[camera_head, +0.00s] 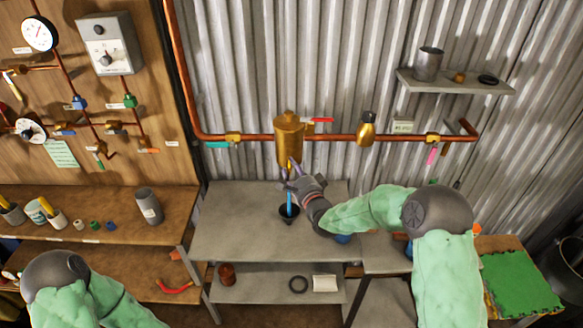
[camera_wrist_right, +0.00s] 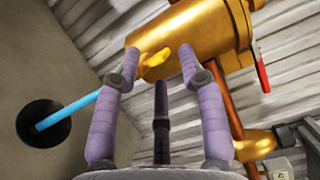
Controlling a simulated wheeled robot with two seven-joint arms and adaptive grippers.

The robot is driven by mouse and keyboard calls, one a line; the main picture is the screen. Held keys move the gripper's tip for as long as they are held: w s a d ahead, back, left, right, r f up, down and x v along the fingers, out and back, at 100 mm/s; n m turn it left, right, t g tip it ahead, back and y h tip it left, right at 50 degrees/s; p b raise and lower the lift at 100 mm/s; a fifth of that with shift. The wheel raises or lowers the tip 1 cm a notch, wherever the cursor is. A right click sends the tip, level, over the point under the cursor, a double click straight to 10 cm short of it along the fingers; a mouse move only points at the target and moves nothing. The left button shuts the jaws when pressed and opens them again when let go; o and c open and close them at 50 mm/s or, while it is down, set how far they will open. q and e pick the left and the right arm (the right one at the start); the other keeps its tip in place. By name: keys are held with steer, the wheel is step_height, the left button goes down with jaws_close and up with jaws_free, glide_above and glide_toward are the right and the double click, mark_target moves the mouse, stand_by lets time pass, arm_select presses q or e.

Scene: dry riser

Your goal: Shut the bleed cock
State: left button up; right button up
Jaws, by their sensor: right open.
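A brass cylinder (camera_head: 289,138) sits on the copper pipe against the corrugated wall. It fills the top of the right wrist view (camera_wrist_right: 190,32). A small yellow lever (camera_wrist_right: 154,60) at its lower end looks like the bleed cock. A light blue tube (camera_head: 289,200) runs from near there down into a black cup (camera_head: 291,213) on the bench. My right gripper (camera_head: 291,172) is just below the cylinder. In the right wrist view its purple fingers (camera_wrist_right: 157,66) are spread, with the yellow lever between the tips; contact cannot be told. My left gripper is out of view.
The copper pipe (camera_head: 345,137) carries a red lever (camera_head: 320,120), a teal lever (camera_head: 218,145) and a pink lever (camera_head: 432,156). A grey bench (camera_head: 235,230) lies below. A wall shelf (camera_head: 455,86) hangs at upper right. A wooden panel with gauges fills the left.

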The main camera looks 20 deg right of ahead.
steer(key=shift+w+a, duration=0.1)
steer(key=shift+w, duration=0.7)
jaws_close()
